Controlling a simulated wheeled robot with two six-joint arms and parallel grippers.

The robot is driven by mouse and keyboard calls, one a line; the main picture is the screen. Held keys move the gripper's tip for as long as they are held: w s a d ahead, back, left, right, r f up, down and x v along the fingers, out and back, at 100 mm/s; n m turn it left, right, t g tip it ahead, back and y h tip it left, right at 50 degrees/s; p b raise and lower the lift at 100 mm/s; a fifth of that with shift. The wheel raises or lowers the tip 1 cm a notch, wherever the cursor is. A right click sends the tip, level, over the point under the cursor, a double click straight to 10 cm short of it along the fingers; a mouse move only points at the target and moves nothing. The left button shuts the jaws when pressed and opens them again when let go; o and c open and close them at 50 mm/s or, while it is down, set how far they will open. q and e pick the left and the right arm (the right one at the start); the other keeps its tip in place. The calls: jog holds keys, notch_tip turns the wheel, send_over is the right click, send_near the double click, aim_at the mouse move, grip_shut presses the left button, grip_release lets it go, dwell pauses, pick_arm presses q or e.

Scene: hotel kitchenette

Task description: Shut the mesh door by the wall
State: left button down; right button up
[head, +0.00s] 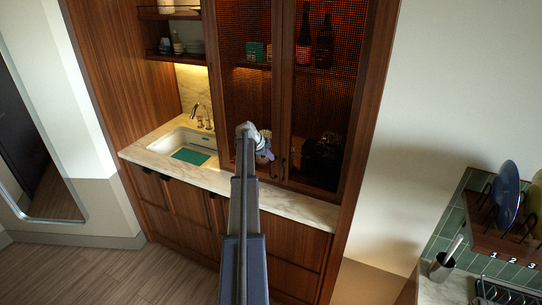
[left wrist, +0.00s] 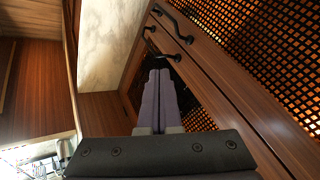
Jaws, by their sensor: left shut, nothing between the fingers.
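Two dark mesh doors in wooden frames front the tall cabinet in the head view. The right mesh door (head: 324,115) is the one by the pale wall; the left mesh door (head: 246,100) is on the sink side. Their dark handles sit low near the middle stiles; in the left wrist view two curved handles (left wrist: 172,25) show close together. I cannot tell how far either door stands open. My left gripper (head: 265,152) is shut and empty in front of the doors' lower part, near the handles. Its closed fingers show in the left wrist view (left wrist: 160,98). My right gripper is out of view.
A marble counter (head: 300,207) runs below the doors, with a sink (head: 186,146) and tap at left. Bottles (head: 303,42) stand behind the mesh. A rack with plates (head: 506,192) and a utensil cup (head: 441,266) are at right. The floor at left is clear.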

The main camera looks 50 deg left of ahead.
pick_arm(q)
jog(key=s+a+r+p, duration=0.1)
jog(key=s+r+p, duration=0.3)
jog(key=r+p, duration=0.1)
jog(key=shift+s+r, duration=0.35)
jog(key=shift+r, duration=0.2)
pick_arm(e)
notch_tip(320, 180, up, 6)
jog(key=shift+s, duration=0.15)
pick_arm(q)
jog(key=shift+a, duration=0.1)
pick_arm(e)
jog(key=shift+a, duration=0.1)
